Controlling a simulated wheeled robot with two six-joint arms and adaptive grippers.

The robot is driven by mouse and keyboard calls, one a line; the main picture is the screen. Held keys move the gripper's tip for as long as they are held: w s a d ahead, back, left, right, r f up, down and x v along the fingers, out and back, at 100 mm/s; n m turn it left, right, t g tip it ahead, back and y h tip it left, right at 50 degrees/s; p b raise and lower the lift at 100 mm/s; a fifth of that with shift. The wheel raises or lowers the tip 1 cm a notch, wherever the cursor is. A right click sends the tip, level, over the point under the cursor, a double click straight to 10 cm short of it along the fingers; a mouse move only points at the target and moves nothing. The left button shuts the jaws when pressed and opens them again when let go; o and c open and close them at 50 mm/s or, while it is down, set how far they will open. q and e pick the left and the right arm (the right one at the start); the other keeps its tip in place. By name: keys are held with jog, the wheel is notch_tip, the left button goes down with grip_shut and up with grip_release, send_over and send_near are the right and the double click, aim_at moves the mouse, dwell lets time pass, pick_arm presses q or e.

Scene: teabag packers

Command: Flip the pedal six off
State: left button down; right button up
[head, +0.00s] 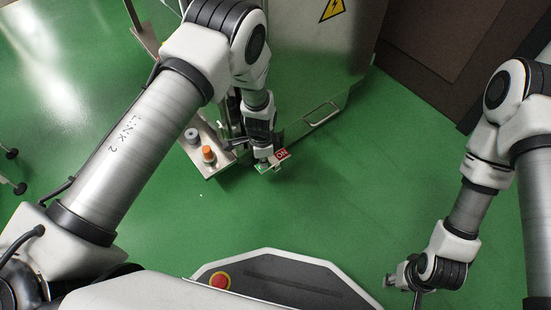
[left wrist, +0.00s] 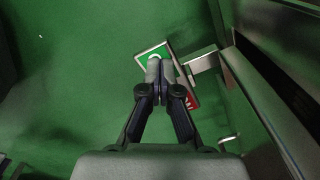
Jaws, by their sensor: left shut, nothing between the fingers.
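The pedal has a red half with white marking (head: 283,154) and a green half, low beside the machine's base in the head view. In the left wrist view its green half (left wrist: 150,54) lies ahead of the fingertips and its red half (left wrist: 191,98) shows to their right. My left gripper (head: 264,160) points down at the pedal; in the left wrist view its fingers (left wrist: 160,70) are together, empty, and cover part of the pedal's middle. I cannot tell whether they touch it. My right gripper (head: 391,281) hangs at the lower right, far from the pedal; its fingers are unclear.
A metal machine (head: 300,60) with a warning sign stands behind the pedal. A control box with an orange button (head: 208,153) and a grey knob (head: 191,135) sits left of it. Brown panels (head: 440,40) stand at the upper right. The green floor (head: 370,160) to the right is clear.

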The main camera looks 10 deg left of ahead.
pick_arm(q)
jog(key=shift+f, duration=0.35)
notch_tip(320, 180, up, 7)
jog(key=p, duration=0.8)
jog(key=shift+r, duration=0.15)
